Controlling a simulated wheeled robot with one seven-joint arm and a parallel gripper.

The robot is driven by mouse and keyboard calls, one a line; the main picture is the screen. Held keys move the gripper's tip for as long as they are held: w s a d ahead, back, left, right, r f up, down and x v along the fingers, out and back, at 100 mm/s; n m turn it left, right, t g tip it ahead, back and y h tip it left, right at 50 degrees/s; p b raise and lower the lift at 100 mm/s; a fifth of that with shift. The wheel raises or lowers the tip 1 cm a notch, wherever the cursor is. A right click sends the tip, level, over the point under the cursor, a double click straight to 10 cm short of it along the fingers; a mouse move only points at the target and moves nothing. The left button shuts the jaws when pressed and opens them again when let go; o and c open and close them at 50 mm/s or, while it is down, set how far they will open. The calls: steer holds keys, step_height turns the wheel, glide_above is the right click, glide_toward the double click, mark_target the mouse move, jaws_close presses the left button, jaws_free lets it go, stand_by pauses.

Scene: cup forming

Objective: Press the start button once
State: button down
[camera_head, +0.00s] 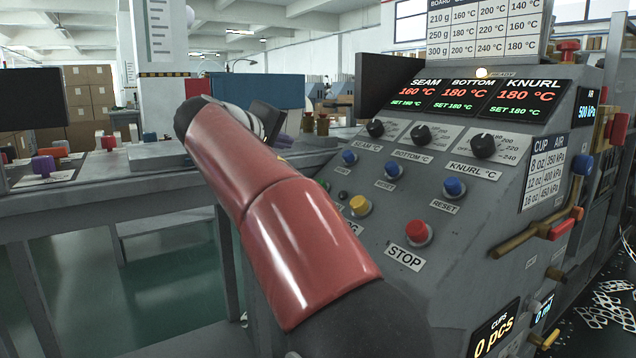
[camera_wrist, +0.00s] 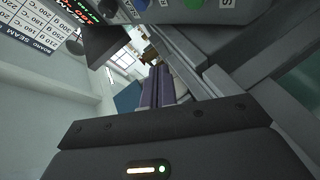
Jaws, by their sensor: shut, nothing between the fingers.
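A grey control panel fills the right of the head view. In the wrist view, a green button (camera_wrist: 194,4) is at the top edge beside a label starting with S; it seems to be the start button. In the head view my red arm covers the panel's lower left, and I cannot clearly see the start button there. My gripper (camera_wrist: 160,72) is shut and empty, its fingers together and pointing away from the panel face. In the head view its dark end (camera_head: 268,118) is left of the panel, apart from the buttons.
The panel also has a red STOP button (camera_head: 418,232), a yellow button (camera_head: 360,205), a blue reset button (camera_head: 454,187) and black dials (camera_head: 421,134). A grey table (camera_head: 100,205) stands at left with coloured buttons on it.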

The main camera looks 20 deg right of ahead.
steer(key=shift+w+d+f+b, duration=0.25)
steer(key=shift+d+f+b, duration=0.55)
steer(key=shift+f+b, duration=0.35)
steer(key=shift+w+d+f+b, duration=0.3)
steer(key=shift+d+f+b, duration=0.65)
steer(key=shift+f, duration=0.3)
steer(key=shift+w+d+f+b, duration=0.25)
steer(key=shift+d+f+b, duration=0.45)
steer(key=shift+f+b, duration=0.45)
steer(key=shift+f, duration=0.15)
steer(key=shift+d+f, duration=0.25)
steer(key=shift+w+d+f+b, duration=0.15)
steer(key=shift+d+f+b, duration=0.15)
steer(key=shift+f+b, duration=0.15)
steer(key=shift+r, duration=0.15)
steer(key=shift+a+r+p, duration=0.5)
steer(key=shift+r+p, duration=0.1)
steer(key=shift+r, duration=0.05)
